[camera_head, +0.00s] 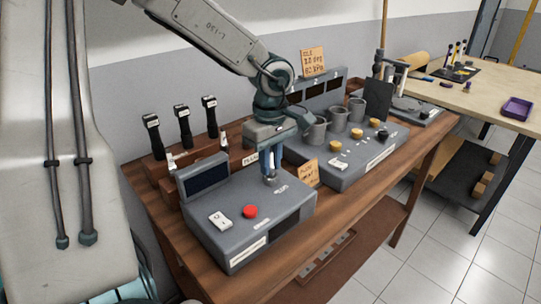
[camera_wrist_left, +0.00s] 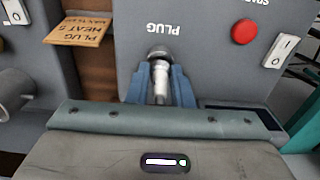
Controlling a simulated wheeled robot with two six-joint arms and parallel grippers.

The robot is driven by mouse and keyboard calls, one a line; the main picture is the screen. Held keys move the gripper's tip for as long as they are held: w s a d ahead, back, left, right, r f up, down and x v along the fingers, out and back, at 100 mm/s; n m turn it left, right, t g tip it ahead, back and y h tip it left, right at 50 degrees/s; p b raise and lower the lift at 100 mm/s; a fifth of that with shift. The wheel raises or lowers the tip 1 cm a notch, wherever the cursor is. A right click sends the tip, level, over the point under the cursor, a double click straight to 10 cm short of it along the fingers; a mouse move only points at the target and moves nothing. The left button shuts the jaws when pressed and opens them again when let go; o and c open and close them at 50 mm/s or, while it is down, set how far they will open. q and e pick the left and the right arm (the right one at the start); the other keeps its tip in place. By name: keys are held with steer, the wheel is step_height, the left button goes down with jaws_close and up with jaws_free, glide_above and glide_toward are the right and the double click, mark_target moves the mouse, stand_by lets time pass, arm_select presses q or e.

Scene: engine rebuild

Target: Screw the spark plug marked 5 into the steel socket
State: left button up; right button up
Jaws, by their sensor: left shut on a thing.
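My left gripper (camera_head: 271,176) points down over the right part of the grey tester box (camera_head: 222,252). In the left wrist view its blue fingers (camera_wrist_left: 160,92) are shut on a metallic spark plug (camera_wrist_left: 161,82). The plug stands between the fingers, its far end at the round steel socket (camera_wrist_left: 157,52) beside the word PLUG. The socket also shows under the fingertips in the head view (camera_head: 271,181). I cannot tell how deep the plug sits, and its number is not readable. My right gripper is not in view.
The tester box has a red button (camera_head: 250,211), a white switch (camera_head: 220,220) and a dark screen. Three black-handled tools (camera_head: 183,125) stand in a wooden rack. A second grey console (camera_head: 345,174) carries several grey cups.

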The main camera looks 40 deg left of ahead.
arm_select(q)
steer(key=m+p, duration=0.1)
steer(key=m, duration=0.1)
steer(key=shift+r+m, duration=0.15)
steer(key=shift+m, duration=0.15)
steer(key=shift+m+p, duration=0.5)
steer(key=shift+m, duration=0.7)
steer(key=o, duration=0.9)
steer(key=shift+r+p, duration=3.1)
steer(key=shift+r, duration=1.05)
